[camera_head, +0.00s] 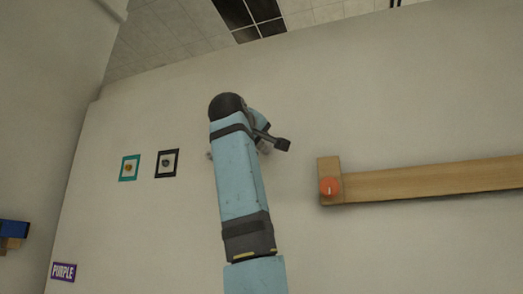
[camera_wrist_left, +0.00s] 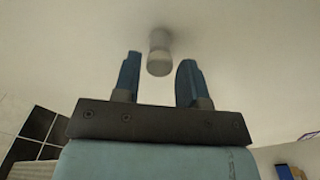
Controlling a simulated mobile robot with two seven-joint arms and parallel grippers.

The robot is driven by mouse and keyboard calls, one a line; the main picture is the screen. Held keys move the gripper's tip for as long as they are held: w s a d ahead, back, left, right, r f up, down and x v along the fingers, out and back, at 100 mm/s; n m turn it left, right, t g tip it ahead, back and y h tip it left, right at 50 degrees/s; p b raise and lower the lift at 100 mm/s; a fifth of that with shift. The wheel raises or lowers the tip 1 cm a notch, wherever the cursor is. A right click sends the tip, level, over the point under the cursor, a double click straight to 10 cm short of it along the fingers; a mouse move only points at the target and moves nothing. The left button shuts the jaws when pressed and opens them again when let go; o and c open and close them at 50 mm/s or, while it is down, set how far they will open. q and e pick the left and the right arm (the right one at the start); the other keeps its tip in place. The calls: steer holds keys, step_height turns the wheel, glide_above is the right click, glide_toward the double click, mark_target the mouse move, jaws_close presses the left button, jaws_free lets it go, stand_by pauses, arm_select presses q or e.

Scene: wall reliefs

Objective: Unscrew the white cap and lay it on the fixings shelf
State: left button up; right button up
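The white cap (camera_wrist_left: 159,63) sits on the end of a pale round stem (camera_wrist_left: 160,40) that stands out from the wall in the left wrist view. My left gripper (camera_wrist_left: 160,60) is open, with one blue finger on each side of the cap and a visible gap to both. I cannot tell how deep the cap lies between the fingers. In the head view my blue left arm reaches up to the wall and hides the cap and most of the gripper. My right gripper is in neither view. I cannot pick out the fixings shelf with certainty.
A long wooden bar (camera_head: 430,181) with an orange round knob (camera_head: 330,187) is on the wall at right. Two small framed pictures, teal (camera_head: 129,168) and black (camera_head: 167,163), hang left of my arm. A purple sign (camera_head: 63,271) and blue-and-brown blocks (camera_head: 12,232) are at left.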

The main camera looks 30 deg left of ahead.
arm_select(q)
steer(key=m+b, duration=0.1)
steer(key=m, duration=0.9)
steer(key=shift+d, duration=0.1)
steer(key=c, duration=0.6)
steer(key=shift+n, duration=1.2)
steer(key=shift+c, duration=0.3)
steer(key=n, duration=0.2)
steer(key=shift+n, duration=0.3)
steer(key=n+p, duration=0.1)
steer(key=n, duration=0.1)
steer(key=shift+r+n, duration=0.1)
steer(key=shift+n, duration=1.4)
